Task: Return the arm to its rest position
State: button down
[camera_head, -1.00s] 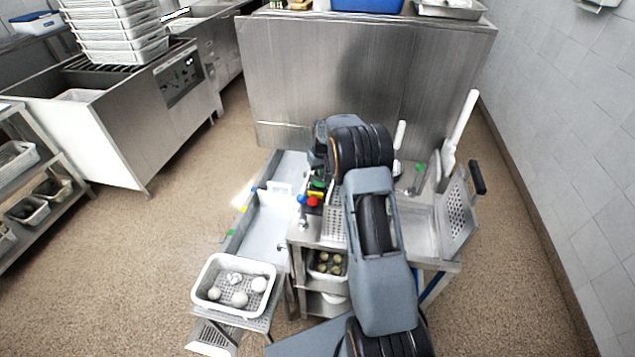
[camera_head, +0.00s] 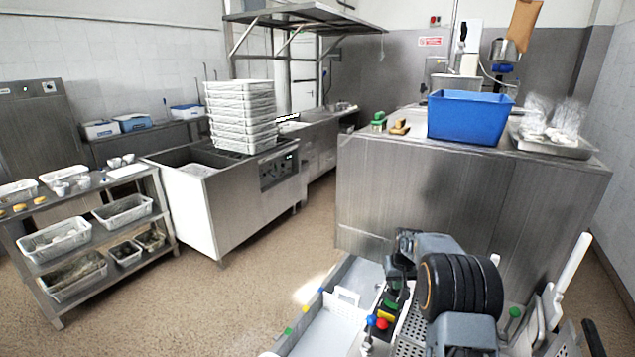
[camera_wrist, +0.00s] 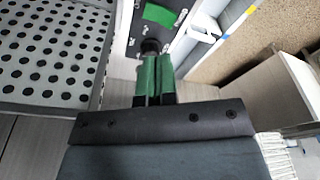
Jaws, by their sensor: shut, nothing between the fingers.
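A perforated grey plate (camera_wrist: 50,55) lies to the left of the fingers in that view. The fingers are hard to make out in the head view, where the arm's black ribbed joint covers part of the unit.
A blue bin (camera_head: 468,118) and a steel tray (camera_head: 550,147) stand on the large steel cabinet (camera_head: 465,200) ahead. Stacked white baskets (camera_head: 242,115) stand at the left on a steel unit. A shelf rack (camera_head: 130,212) stands far left. Brown floor (camera_head: 200,305) is clear between.

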jog(key=s+a+r+t, duration=0.1)
jog(key=s+a+r, duration=0.3)
jog(key=s+r, duration=0.3)
jog(key=s+a+r, duration=0.4)
jog(key=s+r, duration=0.4)
jog(key=s+a, duration=0.1)
jog(key=s, duration=0.7)
jog(key=s+a+t, duration=0.1)
jog(key=s+a, duration=0.1)
jog(key=s, duration=0.6)
jog(key=shift+a+r+n, duration=0.25)
jog(key=shift+a+n, duration=0.05)
jog(key=shift+n, duration=0.1)
